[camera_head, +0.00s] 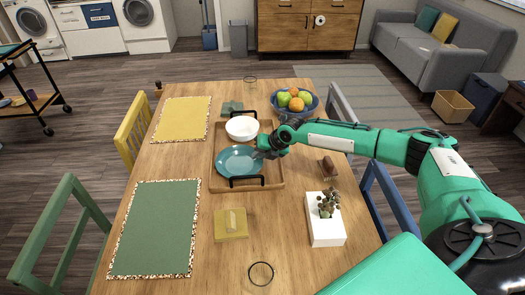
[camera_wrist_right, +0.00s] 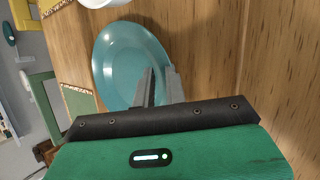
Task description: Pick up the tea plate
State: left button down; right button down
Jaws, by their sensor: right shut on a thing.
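The teal tea plate (camera_head: 237,160) is over the wooden tray (camera_head: 274,177) on the table in the head view. My right gripper (camera_head: 260,153) reaches in from the right and is shut on the plate's right rim. In the right wrist view the plate (camera_wrist_right: 118,62) fills the upper middle, with the gripper fingers (camera_wrist_right: 160,88) at its near edge. Whether the plate touches the tray is not clear. My left gripper is in neither view.
A white bowl (camera_head: 242,128) sits in the tray just behind the plate. A blue fruit bowl (camera_head: 311,106) stands behind the right forearm. A white planter (camera_head: 325,231) stands at the front right. Yellow (camera_head: 181,119) and green (camera_head: 155,229) placemats lie left.

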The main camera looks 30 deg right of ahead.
jog(key=shift+s+a+f, duration=0.1)
jog(key=shift+s+a, duration=0.05)
jog(key=shift+s, duration=0.25)
jog(key=shift+s+a+f, duration=0.1)
jog(key=shift+s, duration=0.3)
jog(key=c, duration=1.4)
grip_release()
jog(key=shift+a, duration=0.1)
jog(key=shift+o, duration=0.2)
jog(key=shift+d, duration=0.2)
jog(key=shift+s+r, duration=0.1)
